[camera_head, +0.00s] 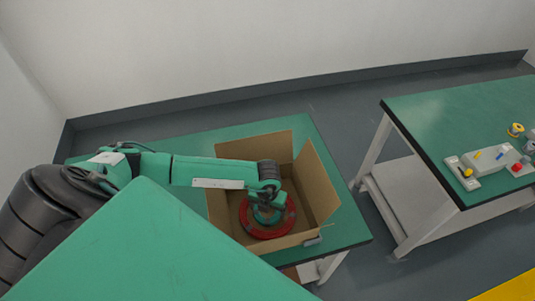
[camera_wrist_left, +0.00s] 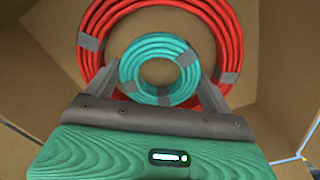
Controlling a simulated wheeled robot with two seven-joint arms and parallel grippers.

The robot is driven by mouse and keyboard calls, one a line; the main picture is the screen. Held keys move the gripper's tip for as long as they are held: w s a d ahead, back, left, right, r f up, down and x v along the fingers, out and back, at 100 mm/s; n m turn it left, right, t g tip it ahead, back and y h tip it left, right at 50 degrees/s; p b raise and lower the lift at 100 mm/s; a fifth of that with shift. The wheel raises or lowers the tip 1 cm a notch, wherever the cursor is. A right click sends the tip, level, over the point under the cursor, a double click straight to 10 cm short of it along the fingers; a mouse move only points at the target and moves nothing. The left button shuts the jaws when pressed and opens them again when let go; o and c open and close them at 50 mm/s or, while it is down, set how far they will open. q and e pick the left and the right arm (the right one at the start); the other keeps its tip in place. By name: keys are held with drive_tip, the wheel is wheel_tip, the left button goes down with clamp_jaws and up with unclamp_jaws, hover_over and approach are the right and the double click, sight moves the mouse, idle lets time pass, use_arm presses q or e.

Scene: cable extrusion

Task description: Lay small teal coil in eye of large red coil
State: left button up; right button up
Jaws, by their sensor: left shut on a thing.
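The large red coil (camera_head: 247,222) lies in the open cardboard box in the head view. It also shows in the left wrist view (camera_wrist_left: 229,45), bound with grey tape. The small teal coil (camera_wrist_left: 160,44) shows inside the red coil's ring in the left wrist view, with grey tape on it. My left gripper (camera_wrist_left: 163,80) reaches down into the box, its two fingers on either side of the teal coil, shut on it. How high the teal coil is over the box floor I cannot tell. In the head view my left gripper (camera_head: 266,212) mostly hides the teal coil. My right gripper is not in view.
The cardboard box (camera_head: 320,185) has its flaps up and stands on a green table (camera_head: 190,147). Its walls surround my left gripper closely. A second green table (camera_head: 440,110) at the right holds a grey fixture (camera_head: 490,160) with coloured parts. Floor lies between the tables.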

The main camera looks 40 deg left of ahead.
use_arm(q)
drive_tip(key=shift+f, duration=0.15)
drive_tip(key=shift+f, duration=0.1)
drive_tip(key=shift+f, duration=0.15)
drive_tip(key=o, duration=0.9)
drive_tip(key=shift+c, duration=0.2)
